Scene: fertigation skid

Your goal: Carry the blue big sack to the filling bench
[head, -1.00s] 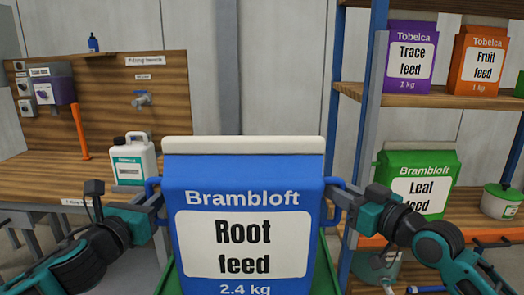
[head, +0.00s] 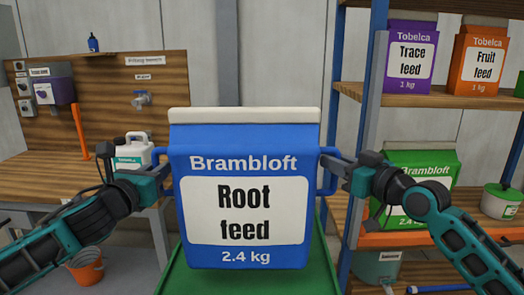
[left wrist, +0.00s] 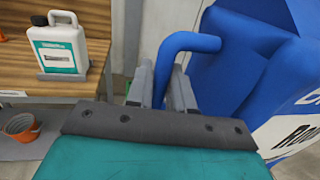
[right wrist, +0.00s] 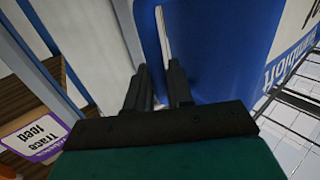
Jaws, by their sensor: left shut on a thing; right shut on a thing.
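The blue big sack (head: 246,140), labelled Root feed 2.4 kg, hangs upright between my two arms in the middle of the head view. My left gripper (head: 160,172) is shut on its left handle, and this blue handle (left wrist: 186,42) shows in the left wrist view. My right gripper (head: 340,168) is shut on its right handle. A green tray-like surface (head: 185,283) lies below the sack; I cannot tell how large the gap is. The filling bench (head: 40,172), with wooden top and back panel, stands at the left.
A white jug (head: 130,150) stands on the bench's right end, partly behind my left arm. A shelf rack (head: 440,101) at the right holds feed bags, including a green Leaf feed bag (head: 425,158).

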